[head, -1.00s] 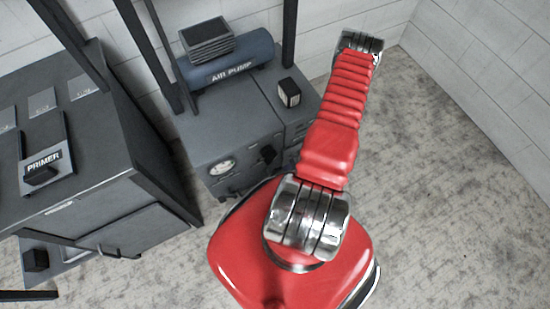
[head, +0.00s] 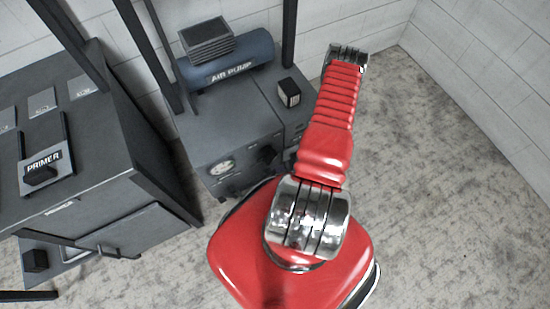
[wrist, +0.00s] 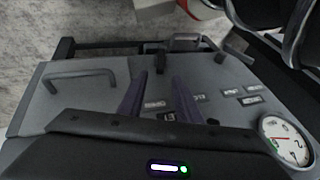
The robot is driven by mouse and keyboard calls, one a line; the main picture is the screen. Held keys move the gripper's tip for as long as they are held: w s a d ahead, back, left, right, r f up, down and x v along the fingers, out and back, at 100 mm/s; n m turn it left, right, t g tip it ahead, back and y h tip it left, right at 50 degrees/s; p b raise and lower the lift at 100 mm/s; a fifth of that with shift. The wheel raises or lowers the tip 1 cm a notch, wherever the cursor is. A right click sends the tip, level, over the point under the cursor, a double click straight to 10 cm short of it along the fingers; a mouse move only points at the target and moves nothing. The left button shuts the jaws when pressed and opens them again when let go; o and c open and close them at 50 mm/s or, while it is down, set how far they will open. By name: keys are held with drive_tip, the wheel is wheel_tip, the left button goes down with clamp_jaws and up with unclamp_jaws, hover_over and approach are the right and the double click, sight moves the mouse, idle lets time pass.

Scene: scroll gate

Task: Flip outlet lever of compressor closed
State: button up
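The compressor (head: 232,135) is a grey cabinet with a round white gauge (head: 222,167) on its front. The gauge also shows in the wrist view (wrist: 286,140), at the lower right of the grey panel. A small dark lever-like part (wrist: 161,62) stands at the panel's far edge. I cannot read which label belongs to it, or tell its position. My gripper (wrist: 159,82) is over the panel with its two dark purple fingers apart and nothing seen between them. The dark part lies just beyond the fingertips; contact cannot be told. In the head view my gripper is hidden.
A second dark knob (wrist: 220,57) and a bar handle (wrist: 80,82) are on the panel. An air pump tank (head: 230,68) sits on the cabinet. The primer cabinet (head: 90,150) stands at left. Open floor (head: 450,180) lies at right.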

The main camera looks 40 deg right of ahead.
sight(274, 174)
drive_tip(key=shift+x, duration=4.8)
clamp_jaws()
